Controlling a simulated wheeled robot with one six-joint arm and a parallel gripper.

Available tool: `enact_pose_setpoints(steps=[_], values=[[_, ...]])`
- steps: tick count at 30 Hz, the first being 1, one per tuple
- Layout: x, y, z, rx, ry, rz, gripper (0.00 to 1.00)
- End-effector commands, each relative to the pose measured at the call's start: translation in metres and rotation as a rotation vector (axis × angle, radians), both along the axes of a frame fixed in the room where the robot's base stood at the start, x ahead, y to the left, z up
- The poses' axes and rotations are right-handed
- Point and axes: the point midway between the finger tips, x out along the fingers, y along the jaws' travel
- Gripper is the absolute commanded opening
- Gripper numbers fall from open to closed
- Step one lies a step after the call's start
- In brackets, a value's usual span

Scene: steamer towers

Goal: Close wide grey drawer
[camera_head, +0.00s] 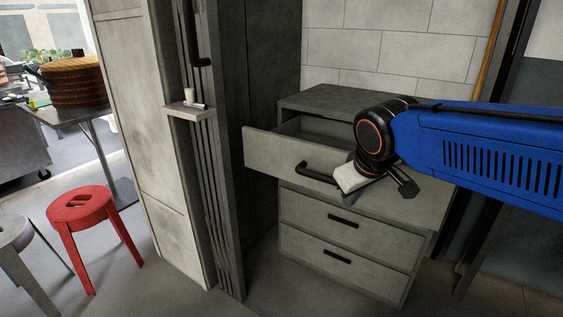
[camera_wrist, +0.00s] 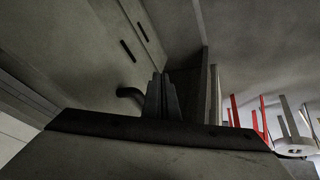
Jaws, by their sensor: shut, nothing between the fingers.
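The wide grey drawer (camera_head: 268,152) is the top drawer of a grey cabinet (camera_head: 335,95). It is pulled out, and part of its inside shows behind its front. Its black bar handle (camera_head: 317,174) sits on the front; a dark curved handle also shows in the wrist view (camera_wrist: 129,94). My gripper (camera_head: 405,186) is in front of the drawer's right part, to the right of the handle. In the wrist view its dark fingers (camera_wrist: 162,98) are together and empty, beside the handle. I cannot tell whether they touch the drawer.
Two lower drawers with black handles (camera_head: 343,220) are shut. A tall grey cabinet (camera_head: 150,130) with a small ledge (camera_head: 188,110) stands to the left. A red stool (camera_head: 82,206) and a grey stool (camera_head: 18,238) are further left. The floor before the drawers is clear.

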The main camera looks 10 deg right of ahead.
Motion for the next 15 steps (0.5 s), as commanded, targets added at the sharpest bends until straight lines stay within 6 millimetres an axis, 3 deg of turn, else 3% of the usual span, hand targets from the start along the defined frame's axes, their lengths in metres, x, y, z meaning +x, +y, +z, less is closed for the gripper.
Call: enact_pose_setpoints(steps=[3,9,15], values=[[0.042,0.031,0.017,-0.049,-0.024,0.088,0.00],[0.104,0.093,0.039,-0.124,-0.074,0.226,0.00],[0.144,0.147,0.051,-0.176,-0.117,0.327,0.00]])
